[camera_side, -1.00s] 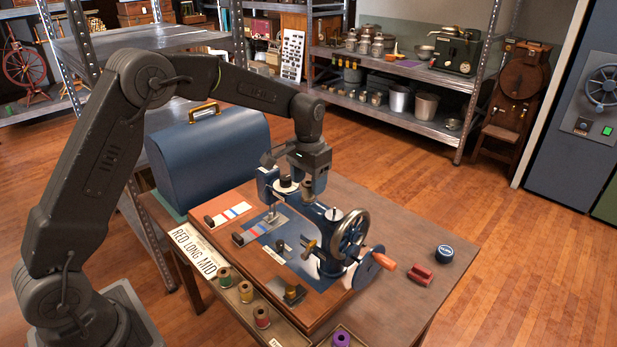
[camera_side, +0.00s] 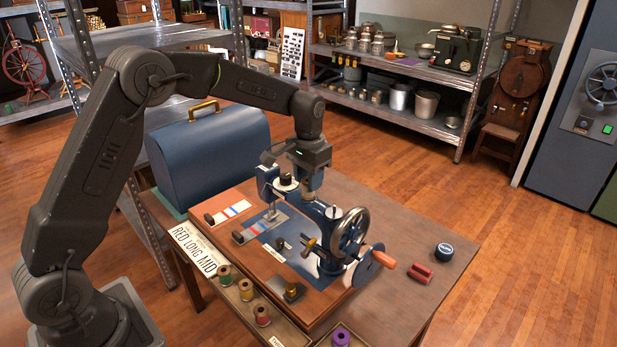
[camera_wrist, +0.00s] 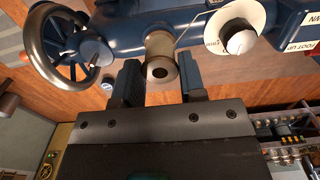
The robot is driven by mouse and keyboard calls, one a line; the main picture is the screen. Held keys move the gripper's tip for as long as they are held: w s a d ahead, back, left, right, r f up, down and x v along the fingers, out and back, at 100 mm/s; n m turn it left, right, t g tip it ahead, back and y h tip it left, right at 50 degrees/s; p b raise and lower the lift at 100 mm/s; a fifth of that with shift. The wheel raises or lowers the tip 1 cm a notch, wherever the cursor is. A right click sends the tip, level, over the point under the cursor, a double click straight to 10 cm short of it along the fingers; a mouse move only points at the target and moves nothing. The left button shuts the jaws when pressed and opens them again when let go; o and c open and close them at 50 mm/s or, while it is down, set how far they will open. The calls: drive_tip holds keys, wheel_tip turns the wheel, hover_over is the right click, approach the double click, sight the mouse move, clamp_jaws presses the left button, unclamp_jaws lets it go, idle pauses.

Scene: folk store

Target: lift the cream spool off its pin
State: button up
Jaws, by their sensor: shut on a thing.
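The cream spool (camera_wrist: 160,60) shows end-on in the wrist view, with a dark hole in its pale end. It lies between the two fingers of my gripper (camera_wrist: 160,82), which is shut on it. Behind it is the blue arm of the sewing machine (camera_wrist: 115,22). In the side view, my gripper (camera_side: 310,188) points down over the top of the sewing machine (camera_side: 330,212). There the fingers largely hide the spool and its pin. I cannot tell whether the spool is clear of the pin.
The machine's handwheel (camera_side: 350,232) stands close on the right, and a round dial (camera_wrist: 238,40) is near the spool. A blue case (camera_side: 210,155) is behind left. Other spools (camera_side: 246,290) stand in a front tray. The table's right side is mostly clear.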

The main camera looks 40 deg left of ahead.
drive_tip(key=shift+r, duration=3.3)
